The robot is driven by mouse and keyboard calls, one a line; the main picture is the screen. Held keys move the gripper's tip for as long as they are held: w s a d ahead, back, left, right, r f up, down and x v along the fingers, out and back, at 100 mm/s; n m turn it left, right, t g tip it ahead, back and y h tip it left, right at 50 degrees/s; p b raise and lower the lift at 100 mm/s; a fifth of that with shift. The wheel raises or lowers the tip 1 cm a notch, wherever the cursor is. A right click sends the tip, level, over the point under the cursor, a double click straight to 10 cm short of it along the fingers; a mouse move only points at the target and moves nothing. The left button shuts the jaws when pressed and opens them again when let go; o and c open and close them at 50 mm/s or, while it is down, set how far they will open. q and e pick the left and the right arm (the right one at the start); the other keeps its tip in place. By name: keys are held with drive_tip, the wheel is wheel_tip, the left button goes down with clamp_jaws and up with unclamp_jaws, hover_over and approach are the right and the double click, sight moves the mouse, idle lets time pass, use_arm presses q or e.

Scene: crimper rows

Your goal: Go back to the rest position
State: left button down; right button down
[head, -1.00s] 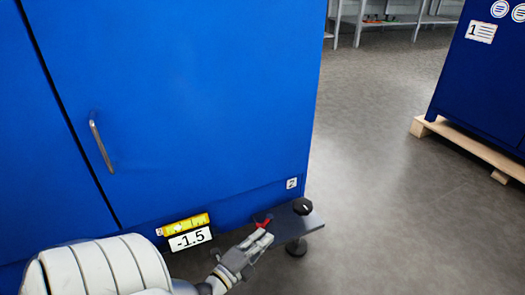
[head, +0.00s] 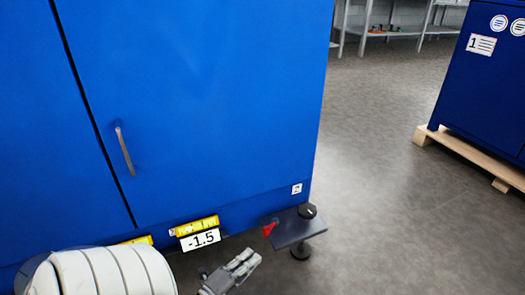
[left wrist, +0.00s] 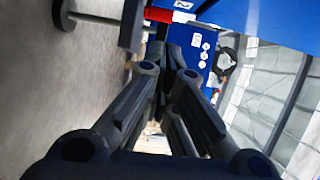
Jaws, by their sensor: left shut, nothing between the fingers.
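My left gripper (head: 246,262) is at the bottom of the head view, below and left of a small red lever (head: 269,229) on the edge of a dark grey plate (head: 300,230). Its fingers are shut with nothing between them, and there is a gap to the lever. In the left wrist view the closed fingers (left wrist: 172,52) point away from the camera, with a red part (left wrist: 170,14) beyond their tips. My right gripper does not show.
A second blue cabinet stands on a wooden pallet (head: 470,158) at right. Grey floor between is clear.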

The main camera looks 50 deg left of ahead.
use_arm(q)
drive_tip(key=shift+s+a, duration=0.15)
drive_tip(key=shift+s, duration=0.45)
